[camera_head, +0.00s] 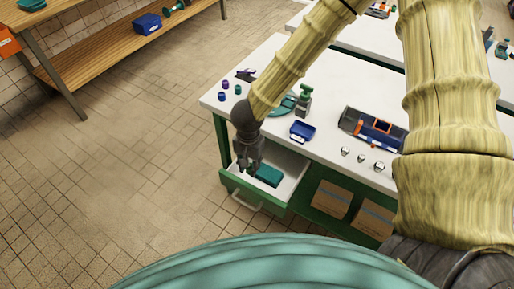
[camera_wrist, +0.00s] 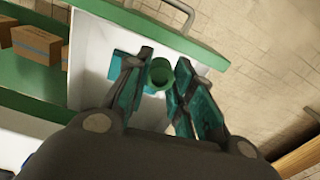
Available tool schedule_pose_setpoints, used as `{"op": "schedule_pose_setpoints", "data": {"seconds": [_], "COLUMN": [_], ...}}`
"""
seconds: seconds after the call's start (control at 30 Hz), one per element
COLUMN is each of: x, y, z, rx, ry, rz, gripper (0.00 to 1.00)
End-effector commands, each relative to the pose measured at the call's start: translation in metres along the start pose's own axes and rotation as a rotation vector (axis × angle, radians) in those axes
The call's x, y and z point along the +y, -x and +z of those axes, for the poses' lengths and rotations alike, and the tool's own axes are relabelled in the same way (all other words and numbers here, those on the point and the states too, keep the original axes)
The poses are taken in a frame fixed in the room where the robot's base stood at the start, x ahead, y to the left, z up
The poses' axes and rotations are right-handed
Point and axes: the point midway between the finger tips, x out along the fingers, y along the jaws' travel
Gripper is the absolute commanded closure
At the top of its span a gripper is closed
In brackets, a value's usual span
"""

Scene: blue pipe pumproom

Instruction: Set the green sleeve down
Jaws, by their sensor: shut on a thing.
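The green sleeve (camera_wrist: 161,73) shows in the wrist view as a short round tube, end toward the camera, between my fingertips. My gripper (camera_wrist: 160,82) is shut on it. In the head view my gripper (camera_head: 247,168) points down over the left part of the open drawer (camera_head: 287,190). The sleeve cannot be made out there. In the wrist view the white drawer floor (camera_wrist: 90,50) lies behind the sleeve; the gap between them is hard to judge.
A teal block (camera_head: 266,175) lies in the drawer, just right of my gripper. The white worktop (camera_head: 335,107) above holds a blue bin (camera_head: 302,131), a blue-grey toolbox (camera_head: 372,128), a green stand (camera_head: 304,100) and several small caps. Cardboard boxes (camera_head: 332,199) sit below the worktop.

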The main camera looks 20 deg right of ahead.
Motion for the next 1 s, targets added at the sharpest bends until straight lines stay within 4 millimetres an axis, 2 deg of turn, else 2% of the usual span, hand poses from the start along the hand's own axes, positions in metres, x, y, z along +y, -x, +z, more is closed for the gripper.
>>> {"op": "schedule_pose_setpoints", "data": {"seconds": [0.3, 0.53, 0.9, 1.0], "x": [-0.032, -0.051, -0.063, -0.061], "y": [-0.004, -0.008, -0.012, -0.026], "z": [-0.058, -0.094, -0.115, -0.113], "rx": [0.001, 0.001, 0.0, 0.0], "ry": [-0.002, -0.001, 0.001, 0.003], "rz": [-0.001, -0.001, 0.0, 0.003], "gripper": [1.0, 1.0, 1.0, 1.0]}}
